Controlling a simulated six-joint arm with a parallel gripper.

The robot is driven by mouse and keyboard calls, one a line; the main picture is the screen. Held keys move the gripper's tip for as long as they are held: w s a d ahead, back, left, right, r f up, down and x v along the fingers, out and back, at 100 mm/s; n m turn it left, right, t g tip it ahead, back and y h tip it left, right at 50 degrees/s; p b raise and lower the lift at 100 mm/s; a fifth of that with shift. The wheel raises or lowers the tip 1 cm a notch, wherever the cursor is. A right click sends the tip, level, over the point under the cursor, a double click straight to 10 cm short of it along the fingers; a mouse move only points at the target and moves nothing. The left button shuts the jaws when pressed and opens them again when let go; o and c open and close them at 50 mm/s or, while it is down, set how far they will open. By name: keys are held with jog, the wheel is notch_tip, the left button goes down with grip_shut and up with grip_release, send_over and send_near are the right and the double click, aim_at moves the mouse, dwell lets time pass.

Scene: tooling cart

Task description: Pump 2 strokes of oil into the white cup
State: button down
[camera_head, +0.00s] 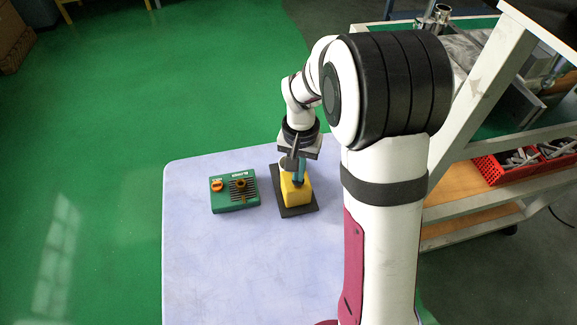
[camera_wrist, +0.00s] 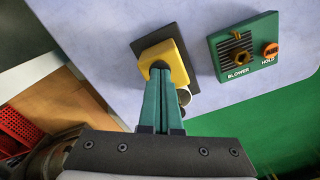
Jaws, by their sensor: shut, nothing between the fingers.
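A yellow block-shaped pump body (camera_head: 296,194) stands on a dark base plate (camera_head: 298,211) on the pale table. It also shows in the wrist view (camera_wrist: 180,60), with a dark round part at the fingertips on its top. My gripper (camera_head: 298,181) is shut, its teal fingers pressed together and pointing down over the pump's top. In the wrist view the fingertips (camera_wrist: 161,68) overlap the dark part; whether they touch it I cannot tell. A small white round thing, probably the white cup (camera_wrist: 184,97), is partly hidden behind the fingers. Its contents are not visible.
A green box marked BLOWER and HOLD (camera_head: 234,191), with an orange knob, sits on the table left of the pump. The table's front (camera_head: 235,270) is clear. A cart with shelves and a red basket (camera_head: 490,171) stands at the right.

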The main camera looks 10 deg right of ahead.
jog(key=shift+f, duration=0.2)
jog(key=shift+r, duration=1.55)
